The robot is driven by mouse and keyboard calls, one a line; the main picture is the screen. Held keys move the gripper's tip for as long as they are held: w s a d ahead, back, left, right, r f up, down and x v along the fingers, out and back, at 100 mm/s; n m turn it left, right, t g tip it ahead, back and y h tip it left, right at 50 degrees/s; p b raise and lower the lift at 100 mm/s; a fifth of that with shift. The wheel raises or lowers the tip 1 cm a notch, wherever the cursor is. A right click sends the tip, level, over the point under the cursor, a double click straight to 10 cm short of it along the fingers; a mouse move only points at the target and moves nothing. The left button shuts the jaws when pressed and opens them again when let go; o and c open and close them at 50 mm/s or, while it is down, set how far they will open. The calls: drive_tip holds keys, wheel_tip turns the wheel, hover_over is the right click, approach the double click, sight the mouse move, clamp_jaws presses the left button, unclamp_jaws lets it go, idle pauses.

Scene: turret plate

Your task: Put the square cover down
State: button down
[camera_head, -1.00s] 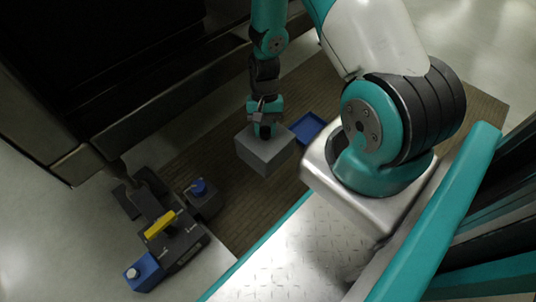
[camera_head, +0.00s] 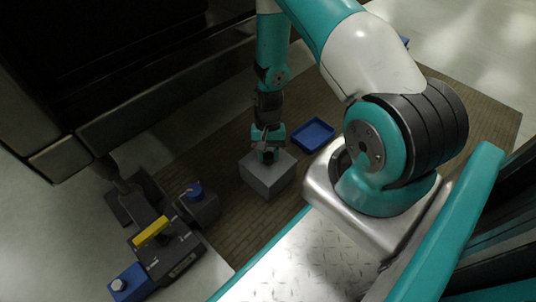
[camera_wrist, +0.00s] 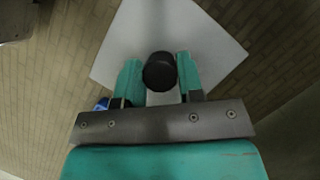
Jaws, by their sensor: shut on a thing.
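The square cover (camera_head: 267,178) is a grey box-like piece with a dark round knob on top. In the head view it is below my gripper (camera_head: 266,156), over the brown slatted floor mat; I cannot tell whether it touches the mat. In the wrist view the cover's pale top (camera_wrist: 210,45) fills the upper middle. The black knob (camera_wrist: 159,72) sits between the two teal fingers of my gripper (camera_wrist: 158,78), which are shut on it. The cover's underside is hidden.
A blue tray (camera_head: 313,135) lies on the mat (camera_head: 222,232) right of the cover. To the left stand a dark block with a blue knob (camera_head: 193,190) and a dark device with a yellow bar (camera_head: 151,231) and a blue end (camera_head: 130,283). A dark machine edge (camera_head: 150,100) is behind.

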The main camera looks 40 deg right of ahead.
drive_tip(key=shift+f, duration=0.15)
drive_tip(key=c, duration=0.8)
unclamp_jaws()
drive_tip(key=shift+o, duration=0.2)
drive_tip(key=p+v, duration=0.8)
drive_tip(key=v, duration=0.4)
drive_tip(key=w+a+r+n+t, duration=0.1)
drive_tip(key=a+r+n, duration=0.2)
drive_tip(key=a+r, duration=0.55)
drive_tip(key=w+a+r+n+t, duration=0.1)
drive_tip(key=a+r+n, duration=0.3)
drive_tip(key=r, duration=0.9)
drive_tip(key=s+a+r+n, duration=0.4)
drive_tip(key=s+a+r, duration=0.1)
drive_tip(key=s+r, duration=0.2)
drive_tip(key=s+a+r+n+t+y, duration=0.1)
drive_tip(key=s+a+r+n, duration=0.3)
drive_tip(key=s+r, duration=0.4)
drive_tip(key=shift+s+a+n, duration=0.4)
drive_tip(key=shift+s+a, duration=0.45)
drive_tip(key=shift+s, duration=0.1)
